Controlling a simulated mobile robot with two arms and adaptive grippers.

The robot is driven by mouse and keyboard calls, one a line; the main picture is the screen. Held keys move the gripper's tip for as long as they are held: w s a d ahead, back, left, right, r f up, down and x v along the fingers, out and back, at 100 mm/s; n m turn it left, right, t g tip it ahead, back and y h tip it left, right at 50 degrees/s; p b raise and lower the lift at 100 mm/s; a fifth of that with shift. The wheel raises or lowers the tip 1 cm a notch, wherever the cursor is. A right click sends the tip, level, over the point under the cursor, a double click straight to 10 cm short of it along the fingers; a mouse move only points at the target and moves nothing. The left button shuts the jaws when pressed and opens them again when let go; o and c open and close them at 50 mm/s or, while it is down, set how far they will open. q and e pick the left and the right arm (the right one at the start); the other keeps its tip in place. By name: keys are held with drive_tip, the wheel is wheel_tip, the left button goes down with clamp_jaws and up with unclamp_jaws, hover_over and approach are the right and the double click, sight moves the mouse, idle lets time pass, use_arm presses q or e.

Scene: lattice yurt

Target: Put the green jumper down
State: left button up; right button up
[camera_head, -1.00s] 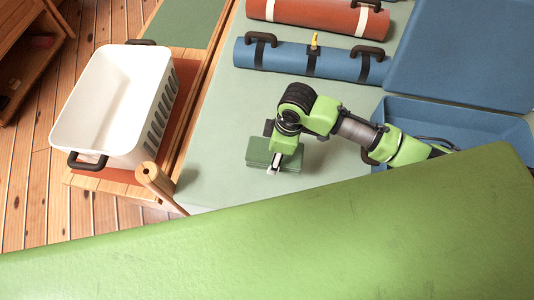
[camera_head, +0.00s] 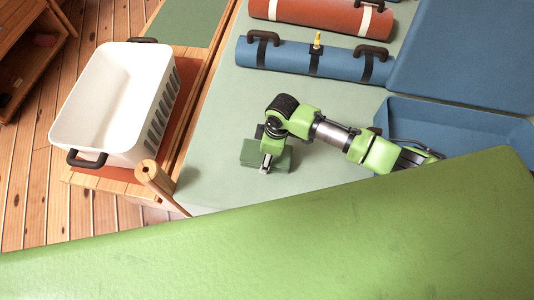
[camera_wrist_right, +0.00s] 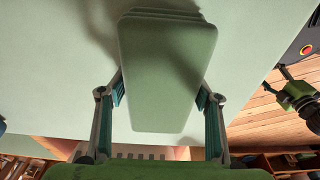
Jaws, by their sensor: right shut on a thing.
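The green jumper (camera_head: 279,157) is a folded, flat-sided green bundle over the pale green bed-like top (camera_head: 215,135), near its left edge. My right gripper (camera_head: 265,168) is shut on it from above. In the right wrist view the jumper (camera_wrist_right: 168,70) sits between the two fingers of my right gripper (camera_wrist_right: 160,98), with a finger pad against each side. Its shadow falls on the pale surface, but I cannot tell whether it touches. My left gripper (camera_wrist_right: 280,83) shows at the right edge of the wrist view, empty, its fingers apart.
A white basket (camera_head: 115,105) with dark handles stands left on a wooden bench. A blue roll (camera_head: 290,55) and a red roll (camera_head: 325,14) lie behind. An open blue case (camera_head: 455,125) is at right. A large green panel (camera_head: 270,235) fills the foreground. Pale surface around the jumper is clear.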

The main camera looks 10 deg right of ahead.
drive_tip(key=o, duration=1.3)
drive_tip(key=shift+f, duration=0.15)
drive_tip(key=shift+c, duration=0.2)
drive_tip(key=r, duration=0.4)
drive_tip(key=d+r+p, duration=0.1)
drive_tip(key=r, duration=0.7)
drive_tip(key=shift+s+d+r, duration=0.1)
drive_tip(key=shift+s+d, duration=0.25)
